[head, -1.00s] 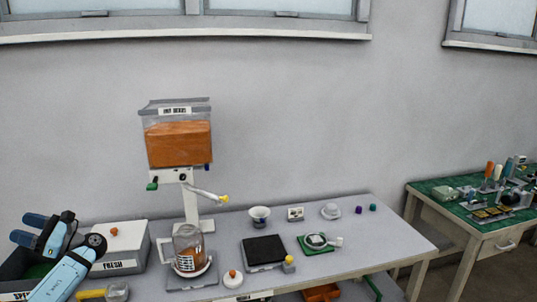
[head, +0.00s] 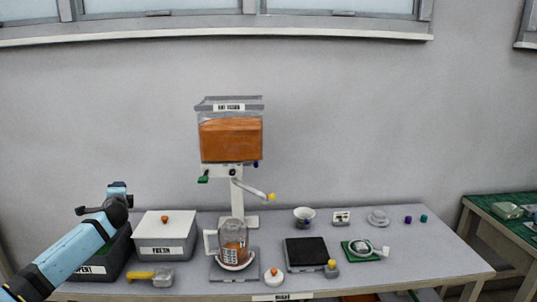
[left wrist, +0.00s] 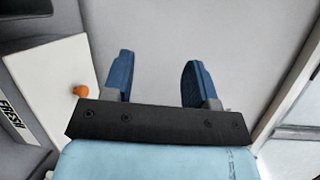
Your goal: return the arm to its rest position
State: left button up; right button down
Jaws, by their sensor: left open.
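My left arm comes in from the left in the head view, with its gripper (head: 115,190) raised above the dark open box labelled SPENT or similar. In the left wrist view the left gripper (left wrist: 158,80) is open, its two blue fingers apart with nothing between them. My right gripper is not in view.
A dispenser with an orange-filled hopper (head: 231,139) stands at mid-table, a glass jar (head: 234,238) below it. The table's right end (head: 450,262) is clear.

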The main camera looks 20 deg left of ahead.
pick_arm(q)
jog(key=w+d+n+t+h, duration=0.4)
jog(key=d+h, duration=0.2)
jog(key=s+d+f+g+h, duration=0.1)
jog(key=s+d+f+h, duration=0.3)
jog(key=d+f, duration=0.8)
jog(key=s+d+f+g+h, duration=0.1)
jog(key=s+d+f+h, duration=0.1)
jog(key=s+d+f, duration=0.8)
jog(key=s+d+f+n+g+h, duration=0.1)
jog(key=s+d+f, duration=0.2)
jog(key=s+d, duration=0.5)
jog(key=s+d+f+n+g+h, duration=0.1)
jog(key=s+d+f, duration=0.25)
jog(key=d, duration=0.75)
jog(key=s+d+f+n+g+h, duration=0.1)
jog(key=s+d+f+h, duration=0.15)
jog(key=s+d, duration=0.6)
notch_tip(320, 180, up, 11)
jog(key=d+p, duration=0.2)
jog(key=p, duration=1)
jog(key=shift+t+y+p, duration=0.3)
jog(key=shift+y, duration=0.05)
